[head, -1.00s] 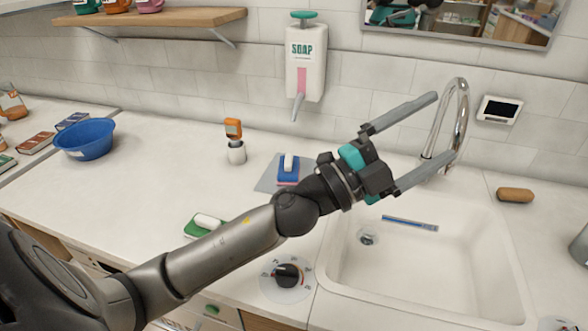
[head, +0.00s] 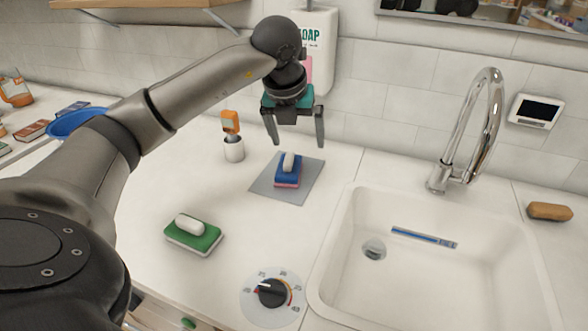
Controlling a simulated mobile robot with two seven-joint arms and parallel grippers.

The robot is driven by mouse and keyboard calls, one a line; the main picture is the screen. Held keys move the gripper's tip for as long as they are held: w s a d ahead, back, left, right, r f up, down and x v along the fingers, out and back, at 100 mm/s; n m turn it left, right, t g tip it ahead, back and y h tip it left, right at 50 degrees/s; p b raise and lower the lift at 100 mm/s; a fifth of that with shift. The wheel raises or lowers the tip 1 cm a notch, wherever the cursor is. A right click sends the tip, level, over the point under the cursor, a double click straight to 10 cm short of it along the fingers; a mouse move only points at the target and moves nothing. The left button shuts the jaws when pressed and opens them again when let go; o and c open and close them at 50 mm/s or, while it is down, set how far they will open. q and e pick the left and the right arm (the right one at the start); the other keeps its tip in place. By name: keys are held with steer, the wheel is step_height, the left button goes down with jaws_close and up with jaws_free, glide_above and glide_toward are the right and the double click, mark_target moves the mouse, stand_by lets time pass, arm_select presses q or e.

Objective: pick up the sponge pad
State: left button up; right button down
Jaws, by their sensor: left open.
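A blue pad with a pink lower layer and a white grip on top (head: 287,175) lies on a grey mat (head: 262,188) on the counter. A green pad with a pale base and a white grip (head: 193,236) lies nearer, to the left. I cannot tell which of these is the sponge pad. My left gripper (head: 297,142) is open and empty, fingers pointing down, just above and behind the blue pad in the picture, apart from it. My right gripper is not in view.
An orange-topped item in a white cup (head: 233,145) stands left of the mat. The sink (head: 345,270) with a tall tap (head: 480,130) is on the right; a brown block (head: 549,211) lies beyond it. A dial (head: 271,293) is in front. A blue bowl (head: 72,122) is partly hidden by my arm.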

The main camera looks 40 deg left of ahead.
mark_target(288, 161)
arm_select(q)
steer(key=shift+n+y, duration=0.4)
steer(key=shift+y, duration=0.1)
steer(key=a+f, duration=0.1)
steer(key=f, duration=0.1)
steer(key=w+a+f+b, duration=0.1)
steer(key=a+f, duration=0.1)
steer(key=f, duration=0.1)
steer(key=w+a+f, duration=0.1)
steer(key=f, duration=0.2)
steer(key=shift+w+a+b, duration=0.2)
steer(key=shift+b, duration=0.1)
steer(key=shift+x, duration=0.75)
steer(key=x, duration=0.1)
steer(key=b+x, duration=0.1)
steer(key=x, duration=0.1)
steer(key=shift+w+a+f, duration=0.1)
steer(key=shift+w+a, duration=0.1)
steer(key=shift+a, duration=0.25)
steer(key=shift+w+f, duration=0.1)
steer(key=shift+f, duration=0.25)
steer(key=shift+a, duration=0.1)
steer(key=c, duration=1.2)
steer(key=shift+c, duration=0.2)
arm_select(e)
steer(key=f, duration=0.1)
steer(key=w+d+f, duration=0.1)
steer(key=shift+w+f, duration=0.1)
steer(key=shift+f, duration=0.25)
